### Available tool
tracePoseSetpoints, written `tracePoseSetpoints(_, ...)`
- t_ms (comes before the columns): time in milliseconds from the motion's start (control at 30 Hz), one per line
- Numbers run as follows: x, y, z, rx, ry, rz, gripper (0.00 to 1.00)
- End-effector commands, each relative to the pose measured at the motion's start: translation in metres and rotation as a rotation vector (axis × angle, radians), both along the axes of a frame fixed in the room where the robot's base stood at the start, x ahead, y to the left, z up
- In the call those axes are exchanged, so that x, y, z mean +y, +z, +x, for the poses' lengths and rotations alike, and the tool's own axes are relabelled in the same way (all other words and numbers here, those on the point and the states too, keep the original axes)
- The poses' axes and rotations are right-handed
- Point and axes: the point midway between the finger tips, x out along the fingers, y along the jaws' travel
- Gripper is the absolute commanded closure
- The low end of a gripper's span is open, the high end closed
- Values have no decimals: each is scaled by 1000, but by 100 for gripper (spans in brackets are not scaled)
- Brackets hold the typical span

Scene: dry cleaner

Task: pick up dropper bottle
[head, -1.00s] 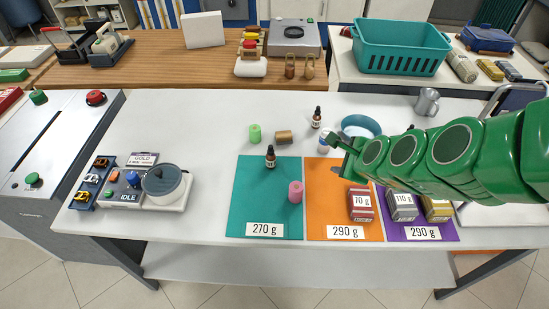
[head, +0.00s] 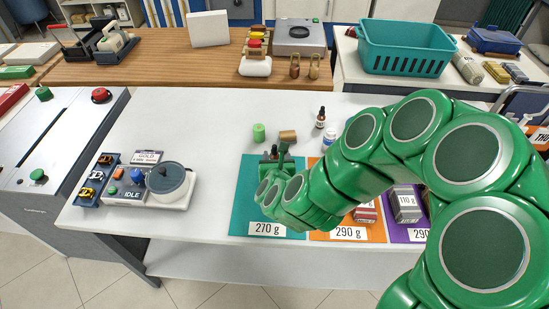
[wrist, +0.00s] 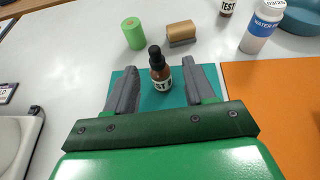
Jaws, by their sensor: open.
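A brown dropper bottle (wrist: 158,72) with a black cap and a white label stands upright on the teal mat (wrist: 177,99). In the wrist view my open gripper (wrist: 161,82) has one grey finger on each side of it, with gaps beside the bottle. I cannot tell whether either finger touches it. In the head view my arm mostly hides that bottle. A second dropper bottle (head: 321,117) stands farther back on the white table. The teal mat also shows in the head view (head: 243,190), with a 270 g card.
An orange mat (wrist: 280,100) lies to the right. A pot device (head: 168,180) stands at left. White table is clear between it and the mat.

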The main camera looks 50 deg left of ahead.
Motion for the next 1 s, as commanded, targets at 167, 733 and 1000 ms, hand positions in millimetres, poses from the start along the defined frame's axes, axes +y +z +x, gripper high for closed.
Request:
tracePoseSetpoints(167, 3, -3, -1, 11, -17, 20, 46)
tracePoseSetpoints(733, 18, -12, 11, 13, -16, 18, 46)
tracePoseSetpoints(1000, 22, -14, 15, 8, -14, 15, 46)
